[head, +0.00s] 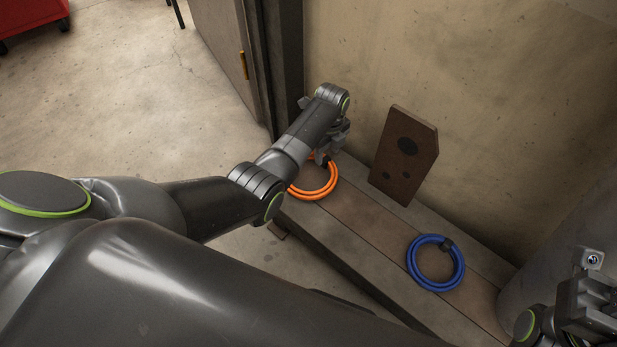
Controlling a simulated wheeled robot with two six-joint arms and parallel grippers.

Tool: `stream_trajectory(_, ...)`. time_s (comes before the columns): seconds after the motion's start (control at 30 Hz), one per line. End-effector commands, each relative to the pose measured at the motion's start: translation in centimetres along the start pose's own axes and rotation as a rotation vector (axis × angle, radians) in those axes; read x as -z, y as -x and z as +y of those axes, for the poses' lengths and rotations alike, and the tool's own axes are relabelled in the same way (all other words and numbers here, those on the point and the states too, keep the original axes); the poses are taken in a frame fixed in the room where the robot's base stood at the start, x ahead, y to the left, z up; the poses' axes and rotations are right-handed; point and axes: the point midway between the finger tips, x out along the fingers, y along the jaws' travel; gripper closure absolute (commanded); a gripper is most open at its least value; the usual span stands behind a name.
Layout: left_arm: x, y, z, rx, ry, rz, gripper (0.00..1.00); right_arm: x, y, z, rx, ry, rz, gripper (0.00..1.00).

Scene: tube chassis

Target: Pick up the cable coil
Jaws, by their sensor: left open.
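An orange cable coil (331,185) lies at the far end of a low wooden bench (345,222). A blue cable coil (412,262) with a dark tie lies flat nearer the bench's right end. My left gripper (322,158) is open and points down at the far edge of the orange coil. The arm hides part of that coil and much of the fingers, so I cannot tell if they touch it. My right gripper (592,285) shows only in part at the right edge, right of the blue coil; its fingertips are not clear.
A brown board (404,155) with dark round spots leans on the wall behind the bench. A grey rounded surface (570,240) stands at the bench's right end. A door (222,45) and its dark frame stand behind the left gripper. Open floor (120,100) lies left.

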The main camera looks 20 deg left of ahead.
Motion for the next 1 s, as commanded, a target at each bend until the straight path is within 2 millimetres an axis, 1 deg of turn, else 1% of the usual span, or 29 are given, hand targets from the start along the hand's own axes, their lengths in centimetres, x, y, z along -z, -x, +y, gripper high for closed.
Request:
stream_trajectory(0.03,-0.1,-1.2,-0.1,0.0,0.0,0.0,0.53,-0.1,1.0,-0.1,-0.009,0.008,0.007,0.64)
stream_trajectory(0.2,-0.1,-3.0,-0.2,0.0,0.0,0.0,0.53,-0.2,2.0,-0.2,-0.038,0.031,0.029,0.64)
stream_trajectory(0.3,-0.1,-3.4,-0.2,0.0,0.0,0.0,0.53,-0.3,2.0,-0.3,-0.05,0.04,0.037,0.64)
stream_trajectory(0.5,-0.1,-3.3,-0.2,0.0,0.0,0.0,0.53,-0.3,1.7,-0.3,-0.056,0.04,0.044,0.64)
stream_trajectory(0.53,-0.1,-3.3,-0.2,0.0,0.0,0.0,0.54,-0.3,1.7,-0.3,-0.056,0.04,0.043,0.64)
stream_trajectory(0.87,-0.1,-3.3,-0.1,0.0,0.0,0.0,0.97,-0.3,1.8,-0.3,-0.054,0.039,0.037,0.64)
stream_trajectory(0.9,-0.1,-3.3,-0.1,0.0,0.0,0.0,1.0,-0.3,1.8,-0.3,-0.052,0.039,0.036,0.64)
stream_trajectory(1.0,-0.1,-3.3,-0.1,0.0,0.0,0.0,1.0,-0.3,1.9,-0.3,-0.049,0.038,0.035,0.64)
